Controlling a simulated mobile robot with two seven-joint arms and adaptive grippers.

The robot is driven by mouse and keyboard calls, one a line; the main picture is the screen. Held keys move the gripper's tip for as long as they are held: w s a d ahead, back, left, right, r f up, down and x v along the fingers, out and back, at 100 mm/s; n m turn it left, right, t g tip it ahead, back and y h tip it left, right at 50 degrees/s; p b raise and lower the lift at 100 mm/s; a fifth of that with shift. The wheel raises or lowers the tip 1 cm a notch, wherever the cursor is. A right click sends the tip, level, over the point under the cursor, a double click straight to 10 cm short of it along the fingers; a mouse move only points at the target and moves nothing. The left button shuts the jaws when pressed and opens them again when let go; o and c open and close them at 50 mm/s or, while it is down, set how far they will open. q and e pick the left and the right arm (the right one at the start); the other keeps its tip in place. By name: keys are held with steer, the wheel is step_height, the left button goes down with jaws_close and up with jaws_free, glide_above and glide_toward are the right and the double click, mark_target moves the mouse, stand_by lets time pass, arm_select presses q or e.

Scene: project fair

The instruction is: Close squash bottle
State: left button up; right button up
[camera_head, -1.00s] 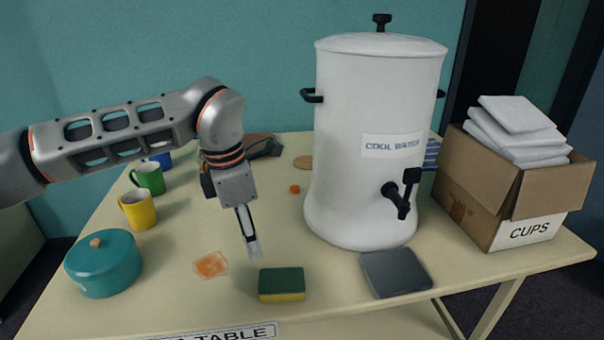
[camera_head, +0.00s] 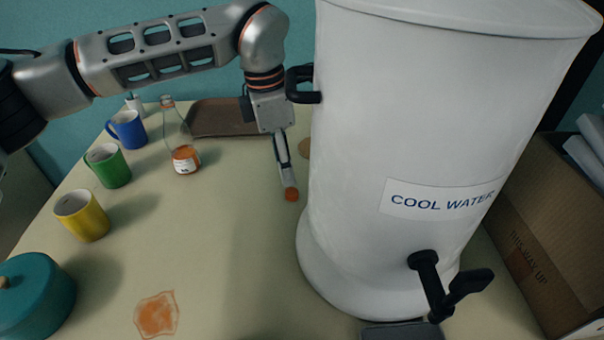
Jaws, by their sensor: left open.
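The squash bottle (camera_head: 183,157) stands upright on the table, left of my left arm. It is clear glass with orange liquid low inside and a white label. Its narrow neck shows no clear cap, though it is small to judge. A small orange cap (camera_head: 292,195) lies on the table just left of the white urn. My left gripper (camera_head: 288,187) points down at the cap, open, with its fingertips right at it. I cannot tell whether they touch it or sit just above or behind it. My right gripper is out of view.
The large white urn (camera_head: 400,120) stands close right of my gripper, its black side handle beside my wrist. Blue (camera_head: 127,130), green (camera_head: 108,166) and yellow (camera_head: 82,215) mugs and a teal pot (camera_head: 38,290) line the left. A brown tray (camera_head: 215,118) lies behind. An orange spill (camera_head: 156,314) is in front.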

mark_target(292, 191)
arm_select(q)
steer(key=shift+w+d, duration=0.1)
steer(key=shift+w, duration=0.15)
steer(key=shift+s, duration=0.15)
steer(key=shift+d+f, duration=0.15)
steer(key=shift+f, duration=1.1)
steer(key=shift+w+d+f, duration=0.15)
steer(key=shift+d+f, duration=0.05)
steer(key=shift+f, duration=1.1)
steer(key=shift+w+d+f, duration=0.15)
steer(key=shift+f, duration=1.1)
steer(key=c, duration=0.8)
